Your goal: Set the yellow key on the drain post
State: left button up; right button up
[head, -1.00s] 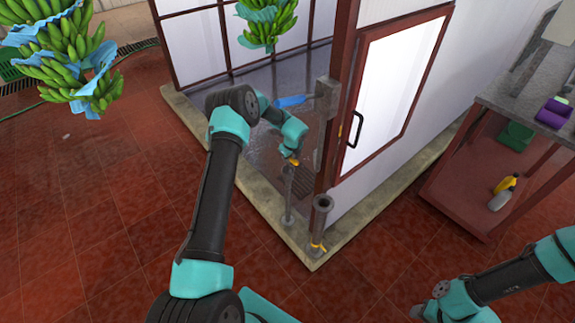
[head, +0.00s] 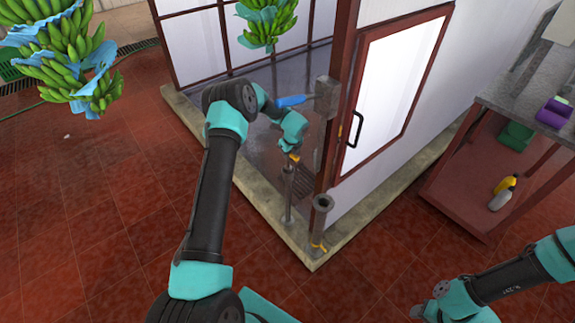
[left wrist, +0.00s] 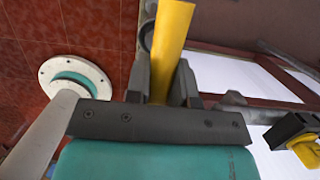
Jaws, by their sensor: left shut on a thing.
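My left gripper (head: 294,153) is shut on the yellow key (left wrist: 172,48), which stands out between its fingers in the left wrist view. In the head view the key (head: 294,158) is a small yellow patch under the gripper, mostly hidden by it. A slim grey post (head: 288,188) stands right below, inside the kerb corner. Whether the key touches the post top cannot be told. A thicker grey post (head: 321,215) with a hollow top and a yellow piece near its foot stands to the right. My right arm shows at the lower right; its fingers do not show.
A red door frame and wall panel (head: 392,85) stand close on the right. A blue-handled thing (head: 291,101) is behind my wrist. A kerb (head: 250,205) edges the wet floor. Banana bunches (head: 68,50) hang at the left. A grey bench (head: 520,110) stands at the right.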

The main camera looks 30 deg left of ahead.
pick_arm(q)
jog(key=shift+a+v, duration=0.2)
jog(key=shift+v, duration=0.7)
jog(key=shift+w+r, duration=0.1)
jog(key=shift+r, duration=0.8)
jog(key=shift+d, duration=0.1)
